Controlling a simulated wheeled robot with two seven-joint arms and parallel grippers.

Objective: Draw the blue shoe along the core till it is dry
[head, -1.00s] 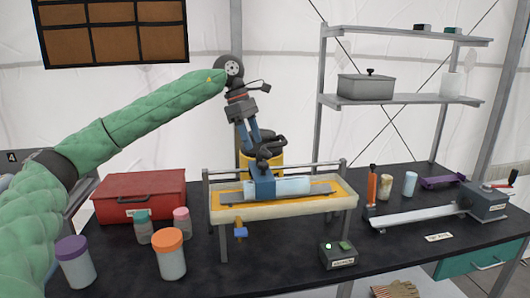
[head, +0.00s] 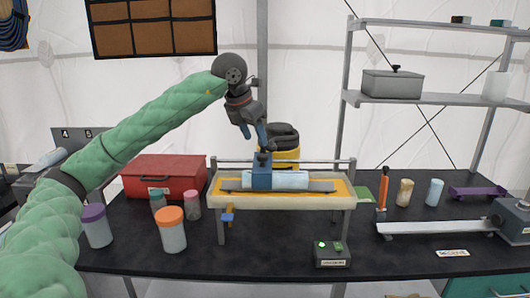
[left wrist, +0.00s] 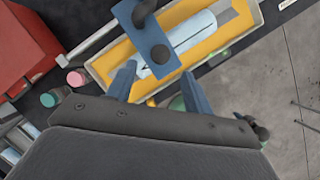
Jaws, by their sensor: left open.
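The blue shoe (head: 262,179), a block with a dark knob on top, sits on the left part of the pale, light-blue core (head: 291,180). The core lies lengthwise in a long tray (head: 335,201) with a yellow-orange lining. My left gripper (head: 263,142) is above the shoe, with its blue fingers pointing down. In the left wrist view, the left gripper (left wrist: 158,72) is open and empty, and the shoe (left wrist: 157,38) is just beyond the fingertips, apart from them. The core (left wrist: 196,28) runs past it there. My right gripper is not in view.
A red case (head: 165,180) and several lidded jars, one orange-topped (head: 171,229), stand left of the tray. A small switch box (head: 331,255) is in front. An orange-handled tool (head: 382,193), cups and a metal channel (head: 433,227) are at right. A yellow-black bucket (head: 285,145) is behind.

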